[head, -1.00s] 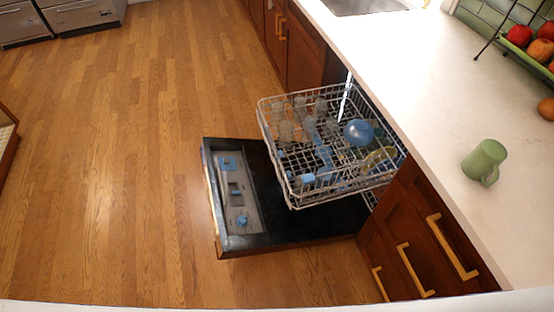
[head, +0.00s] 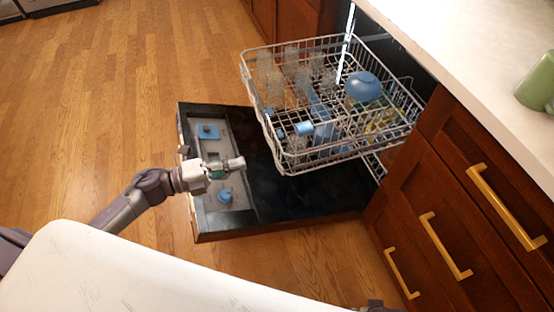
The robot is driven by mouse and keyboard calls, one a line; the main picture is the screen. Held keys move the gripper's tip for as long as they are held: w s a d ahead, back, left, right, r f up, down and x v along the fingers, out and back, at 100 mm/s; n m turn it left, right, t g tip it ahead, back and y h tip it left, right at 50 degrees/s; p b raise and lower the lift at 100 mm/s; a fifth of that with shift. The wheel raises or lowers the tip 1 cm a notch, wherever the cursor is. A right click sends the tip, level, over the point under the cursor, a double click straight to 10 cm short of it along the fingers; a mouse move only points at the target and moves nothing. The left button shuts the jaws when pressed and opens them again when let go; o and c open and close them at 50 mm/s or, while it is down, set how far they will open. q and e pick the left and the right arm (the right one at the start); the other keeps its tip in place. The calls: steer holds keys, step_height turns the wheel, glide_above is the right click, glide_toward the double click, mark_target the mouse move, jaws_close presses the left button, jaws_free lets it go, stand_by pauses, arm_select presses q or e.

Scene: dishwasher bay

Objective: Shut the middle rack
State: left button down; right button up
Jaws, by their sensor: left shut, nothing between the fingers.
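The middle rack (head: 285,158), a grey wire basket, is pulled out of the dishwasher above its open door (head: 290,205). It holds several clear glasses (head: 291,62), a blue bowl (head: 363,86) and some blue items. My left gripper (head: 240,162) is shut and empty. In the picture it shows over the door's inner panel, to the left of the rack's front lower corner, apart from the rack. My right gripper does not show clearly.
The door lies flat, low over the wood floor (head: 110,90). Drawers with gold handles (head: 445,246) stand to the right of the dishwasher. The white counter (head: 470,50) runs above, with a green mug (head: 538,84) on it. The floor at left is clear.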

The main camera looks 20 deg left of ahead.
mark_target(297, 148)
arm_select(q)
steer(key=x, duration=1.3)
steer(key=shift+w+d, duration=0.1)
steer(key=shift+w, duration=0.15)
steer(key=shift+r, duration=0.1)
